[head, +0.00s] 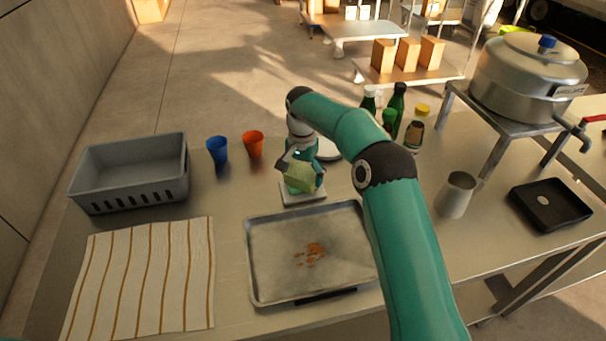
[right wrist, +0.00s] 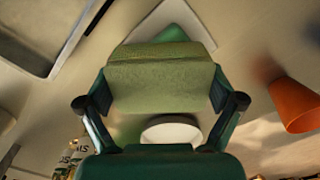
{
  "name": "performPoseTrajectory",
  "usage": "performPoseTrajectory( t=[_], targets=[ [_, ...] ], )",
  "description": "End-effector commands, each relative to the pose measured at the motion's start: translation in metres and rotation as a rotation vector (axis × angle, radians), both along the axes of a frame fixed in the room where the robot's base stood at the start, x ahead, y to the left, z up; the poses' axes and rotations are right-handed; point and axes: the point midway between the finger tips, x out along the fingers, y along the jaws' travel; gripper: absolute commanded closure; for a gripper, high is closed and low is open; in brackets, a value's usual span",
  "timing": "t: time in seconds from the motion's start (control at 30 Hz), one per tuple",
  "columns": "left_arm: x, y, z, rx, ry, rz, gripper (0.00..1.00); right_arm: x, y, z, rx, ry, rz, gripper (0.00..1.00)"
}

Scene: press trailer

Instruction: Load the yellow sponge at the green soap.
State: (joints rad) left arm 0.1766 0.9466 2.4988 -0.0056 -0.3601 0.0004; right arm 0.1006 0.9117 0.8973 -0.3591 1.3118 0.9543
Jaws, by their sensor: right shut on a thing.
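My right gripper (head: 300,167) is shut on the yellow sponge (head: 299,177), a yellow-green block. The right wrist view shows the sponge (right wrist: 160,80) between the two fingers (right wrist: 160,103). A small pale dish (head: 303,197) lies just beneath the sponge on the table. In the right wrist view a green piece, seemingly the green soap (right wrist: 172,34), shows past the sponge's edge over the pale dish (right wrist: 196,24). The sponge hides most of it, and I cannot tell whether they touch. My left gripper is not in view.
A metal tray (head: 270,232) with brown crumbs lies in front. A blue cup (head: 217,150) and an orange cup (head: 253,145) stand left of the gripper. A grey bin (head: 130,172) and striped cloth (head: 143,275) are further left. Bottles (head: 397,105) and a metal cup (head: 456,194) stand right.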

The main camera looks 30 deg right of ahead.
Motion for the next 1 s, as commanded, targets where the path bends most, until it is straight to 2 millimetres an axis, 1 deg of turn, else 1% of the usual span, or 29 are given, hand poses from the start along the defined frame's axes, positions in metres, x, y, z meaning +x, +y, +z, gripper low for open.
performPoseTrajectory(
  t=[0.63, 0.83, 1.0],
  targets=[
    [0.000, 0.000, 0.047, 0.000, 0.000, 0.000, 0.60, 0.000, 0.000, 0.052, 0.000, 0.000, 0.000, 0.36],
    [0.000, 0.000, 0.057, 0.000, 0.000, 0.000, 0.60, 0.000, 0.000, 0.066, 0.000, 0.000, 0.000, 0.36],
    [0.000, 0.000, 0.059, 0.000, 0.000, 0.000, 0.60, 0.000, 0.000, 0.070, 0.000, 0.000, 0.000, 0.36]
  ],
)
